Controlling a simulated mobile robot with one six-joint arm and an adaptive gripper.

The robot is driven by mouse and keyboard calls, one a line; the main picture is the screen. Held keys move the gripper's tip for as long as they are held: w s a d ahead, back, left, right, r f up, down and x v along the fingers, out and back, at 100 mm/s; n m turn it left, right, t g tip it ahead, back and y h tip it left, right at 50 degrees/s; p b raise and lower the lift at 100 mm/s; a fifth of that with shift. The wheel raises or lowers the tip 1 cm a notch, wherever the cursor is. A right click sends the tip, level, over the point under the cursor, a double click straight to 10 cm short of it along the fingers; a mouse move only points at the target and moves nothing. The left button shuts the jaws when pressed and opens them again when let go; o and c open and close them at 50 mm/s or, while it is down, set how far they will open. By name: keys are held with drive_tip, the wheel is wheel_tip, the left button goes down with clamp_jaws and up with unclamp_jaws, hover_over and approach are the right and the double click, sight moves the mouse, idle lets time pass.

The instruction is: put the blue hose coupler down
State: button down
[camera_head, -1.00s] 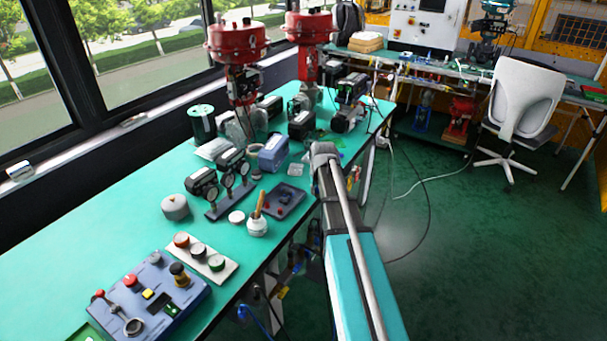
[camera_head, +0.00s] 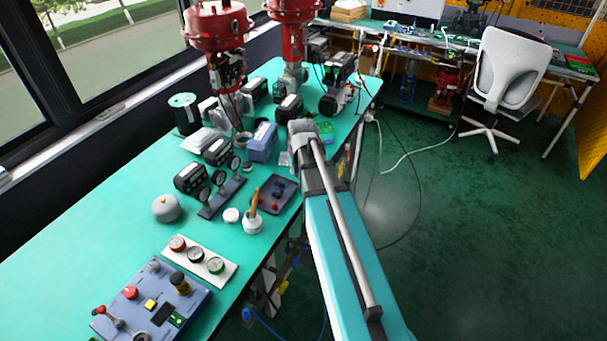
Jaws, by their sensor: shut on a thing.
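I cannot make out the blue hose coupler in this view. My arm reaches from the bottom of the picture up to the right edge of the green workbench (camera_head: 60,262). The arm's far end is a grey joint beside the bench edge, and my gripper does not show past it. Whatever it holds is hidden too. A blue hose end (camera_head: 248,315) shows below the bench's front edge; I cannot tell whether it is a coupler.
A blue control box (camera_head: 152,305), a white button strip (camera_head: 201,261), a white pot (camera_head: 252,222), a dark panel (camera_head: 276,194), gauges and red valve actuators (camera_head: 216,28) crowd the bench. The left part is bare. A white chair (camera_head: 510,70) stands on open floor at the right.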

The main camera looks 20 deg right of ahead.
drive_tip(key=w+d+f+b, duration=0.2)
drive_tip(key=w+f+b, duration=0.1)
drive_tip(key=w+d+f+b, duration=0.2)
drive_tip(key=w+f+b, duration=0.1)
drive_tip(key=w, duration=0.1)
drive_tip(key=w+d+f+b, duration=0.3)
drive_tip(key=w, duration=0.1)
idle(0.3)
idle(0.3)
drive_tip(key=shift+w+d+f+b, duration=0.15)
drive_tip(key=shift+w+f+b, duration=0.05)
drive_tip(key=shift+f+b, duration=0.2)
drive_tip(key=shift+w+d+f+b, duration=0.1)
drive_tip(key=shift+w+f+b, duration=0.1)
drive_tip(key=shift+f+b, duration=0.2)
drive_tip(key=shift+s+f+b, duration=0.1)
drive_tip(key=shift+f+b, duration=1.1)
drive_tip(key=shift+f, duration=0.05)
drive_tip(key=shift+f, duration=0.15)
drive_tip(key=c, duration=0.5)
unclamp_jaws()
drive_tip(key=shift+c, duration=0.2)
